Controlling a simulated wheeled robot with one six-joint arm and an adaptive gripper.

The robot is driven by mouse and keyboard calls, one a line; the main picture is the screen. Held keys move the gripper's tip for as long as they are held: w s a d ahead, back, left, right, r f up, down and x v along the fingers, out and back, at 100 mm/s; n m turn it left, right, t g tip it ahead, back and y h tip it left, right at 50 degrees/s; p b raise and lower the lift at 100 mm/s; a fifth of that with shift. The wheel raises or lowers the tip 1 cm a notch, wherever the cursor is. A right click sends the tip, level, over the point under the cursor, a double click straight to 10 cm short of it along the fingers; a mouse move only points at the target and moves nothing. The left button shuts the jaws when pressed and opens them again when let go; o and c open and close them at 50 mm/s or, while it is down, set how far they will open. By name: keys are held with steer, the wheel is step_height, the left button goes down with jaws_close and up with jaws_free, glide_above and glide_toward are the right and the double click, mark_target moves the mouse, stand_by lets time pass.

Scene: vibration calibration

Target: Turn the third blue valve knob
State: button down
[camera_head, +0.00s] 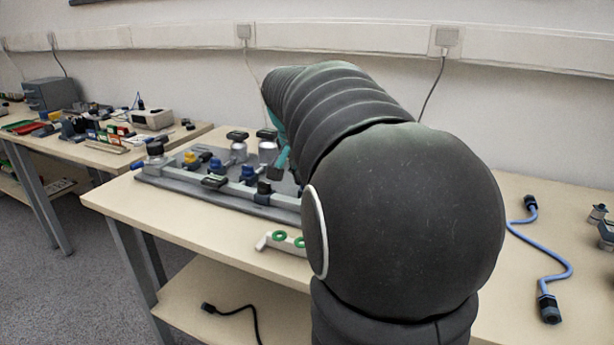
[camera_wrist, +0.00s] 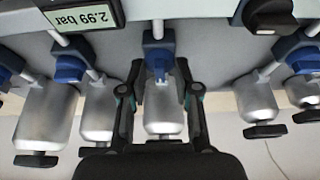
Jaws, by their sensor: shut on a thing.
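In the wrist view my gripper (camera_wrist: 159,68) has a finger on each side of a blue valve knob (camera_wrist: 158,62) and is shut on it. A silver cylinder (camera_wrist: 163,112) with a black handle lies behind that knob. Other blue knobs show to the left (camera_wrist: 70,68) and at the right (camera_wrist: 302,60). In the head view blue knobs (camera_head: 248,174) stand on the grey board; my arm hides its right part. My gripper (camera_head: 276,173) shows only partly there, beside the arm. I cannot tell which knob in the row is held.
An upside-down display reading 2.99 bar (camera_wrist: 82,17) and a black knob (camera_wrist: 270,15) are near the gripper. A green-ringed white part (camera_head: 280,240) lies in front of the board. A blue cable (camera_head: 540,250) lies at right. Another table (camera_head: 60,140) stands left.

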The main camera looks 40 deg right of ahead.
steer(key=shift+f, duration=0.1)
steer(key=c, duration=0.8)
jaws_free()
steer(key=shift+c, duration=0.2)
steer(key=v, duration=1.2)
steer(key=shift+w, duration=0.1)
